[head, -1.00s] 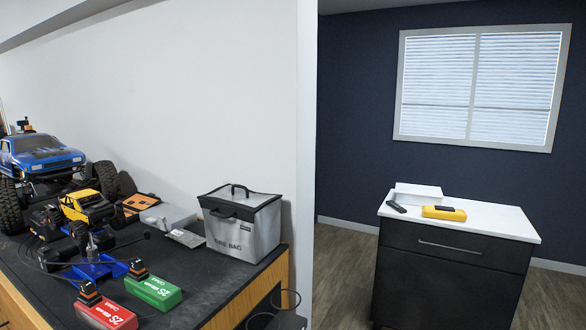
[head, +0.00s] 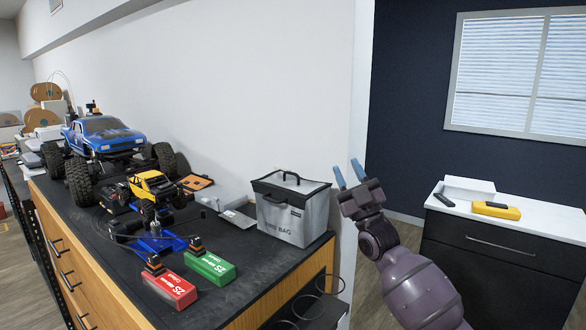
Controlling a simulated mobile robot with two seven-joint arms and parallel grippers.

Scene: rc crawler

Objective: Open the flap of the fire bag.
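The fire bag (head: 300,220) is a silver-grey box-shaped bag with black trim and lettering on its front. It stands upright at the right end of the black-topped bench. Its top flap (head: 300,186), with a black handle, lies closed over the top. My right gripper (head: 347,174) is raised to the right of the bag, apart from it. Its two blue-tipped fingers are spread with nothing between them. My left gripper is not in view.
On the bench (head: 240,292) are a red battery (head: 170,288), a green battery (head: 209,267), a yellow crawler (head: 154,188) on a blue stand and a blue truck (head: 103,136). Wire rings (head: 305,303) stick out below the bench end. A white-topped cabinet (head: 500,222) stands at right.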

